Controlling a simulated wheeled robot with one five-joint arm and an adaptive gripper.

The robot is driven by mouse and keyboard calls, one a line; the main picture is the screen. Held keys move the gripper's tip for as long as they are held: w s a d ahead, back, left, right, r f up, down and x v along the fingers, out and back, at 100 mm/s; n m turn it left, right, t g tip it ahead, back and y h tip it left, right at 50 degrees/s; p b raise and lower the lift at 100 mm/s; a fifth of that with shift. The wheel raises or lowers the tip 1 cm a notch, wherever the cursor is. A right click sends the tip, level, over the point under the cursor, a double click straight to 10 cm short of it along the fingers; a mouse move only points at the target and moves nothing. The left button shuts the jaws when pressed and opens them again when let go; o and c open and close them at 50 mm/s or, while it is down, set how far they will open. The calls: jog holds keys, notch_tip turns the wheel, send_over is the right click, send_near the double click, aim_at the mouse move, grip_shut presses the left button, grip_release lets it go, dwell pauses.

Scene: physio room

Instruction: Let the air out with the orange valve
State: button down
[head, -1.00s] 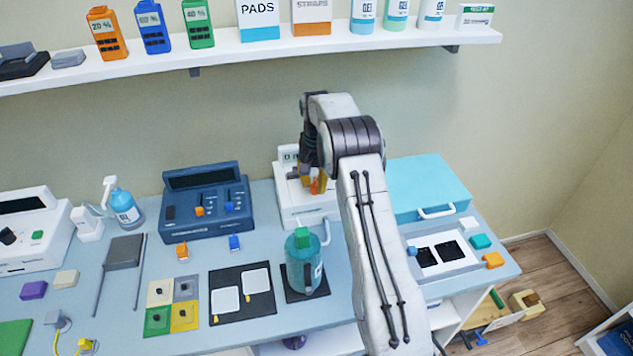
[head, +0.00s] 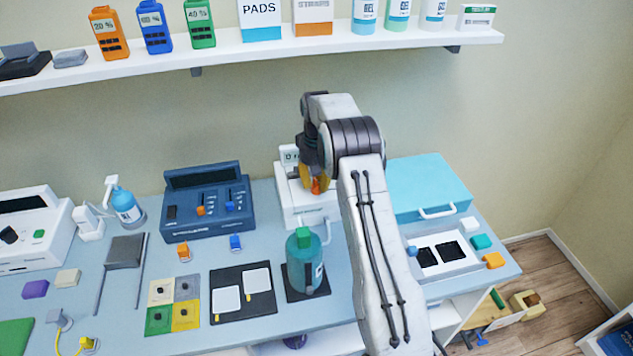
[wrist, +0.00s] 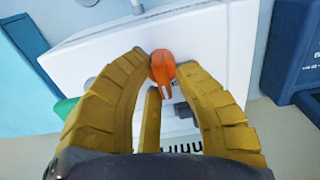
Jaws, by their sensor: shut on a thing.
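The orange valve (head: 316,187) is on the white unit (head: 295,211) at the back of the table. In the wrist view the valve (wrist: 163,66) is an orange knob with a short pointed lever, on the white face of the unit (wrist: 220,40). My gripper (head: 313,178) has yellow ribbed fingers. In the wrist view the gripper (wrist: 164,63) has its fingertips on either side of the knob, shut on it. The valve's base and part of the unit's front are hidden by my fingers and arm.
A dark blue console (head: 207,222) stands left of the unit, and a turquoise case (head: 430,180) stands right. A teal bottle with a green cap (head: 303,234) stands in front. The shelf (head: 250,50) runs above.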

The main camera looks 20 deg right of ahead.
jog(key=shift+s+f, duration=0.15)
jog(key=shift+f, duration=0.15)
jog(key=c, duration=1.4)
grip_release()
jog(key=shift+o, duration=1.1)
jog(key=shift+d+r, duration=0.1)
jog(key=shift+d, duration=0.05)
jog(key=shift+r, duration=0.1)
jog(key=shift+r, duration=3.7)
